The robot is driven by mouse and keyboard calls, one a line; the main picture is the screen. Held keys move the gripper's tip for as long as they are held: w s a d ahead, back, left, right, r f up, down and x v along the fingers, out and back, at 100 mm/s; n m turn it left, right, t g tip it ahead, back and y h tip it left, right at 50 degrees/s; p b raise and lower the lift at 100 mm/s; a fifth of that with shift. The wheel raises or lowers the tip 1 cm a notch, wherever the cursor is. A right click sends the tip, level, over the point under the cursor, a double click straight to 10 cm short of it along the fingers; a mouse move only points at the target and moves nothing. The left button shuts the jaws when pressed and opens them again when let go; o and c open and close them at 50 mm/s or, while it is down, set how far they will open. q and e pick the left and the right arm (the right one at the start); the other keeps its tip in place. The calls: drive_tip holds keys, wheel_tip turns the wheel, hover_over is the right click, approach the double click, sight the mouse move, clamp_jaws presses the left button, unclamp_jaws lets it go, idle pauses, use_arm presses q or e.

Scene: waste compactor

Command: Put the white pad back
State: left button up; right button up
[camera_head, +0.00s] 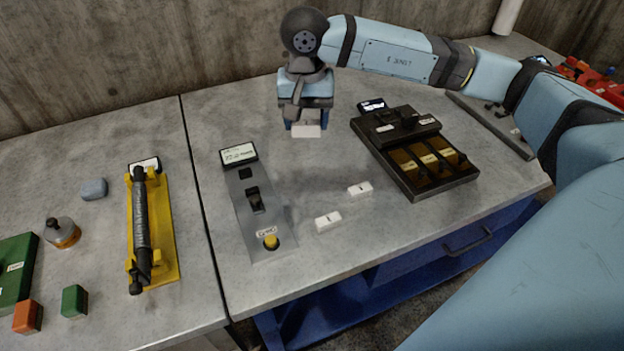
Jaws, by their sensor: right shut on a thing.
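My right gripper (306,124) is shut on a white pad (306,131) and holds it above the back part of the grey table. The pad hangs below the blue fingers, between the grey control panel and the black tray. Two more white pads lie on the table, one (360,189) nearer the black tray and one (328,221) nearer the grey control panel. Each has a small dark mark on top. My left gripper is not in view.
A grey control panel (248,206) with a yellow button lies at left. A black tray (407,190) with yellowish compartments stands at right. On the left table (100,245) are a yellow holder (167,240) with a black tool, a flask (62,233) and coloured blocks. The front middle is clear.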

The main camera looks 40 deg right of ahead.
hover_over(308, 193)
wheel_tip(308, 193, down, 14)
drive_tip(key=shift+a+r, duration=0.1)
drive_tip(key=shift+f, duration=0.55)
wheel_tip(308, 193, down, 4)
drive_tip(key=shift+r, duration=0.15)
drive_tip(key=o, duration=1)
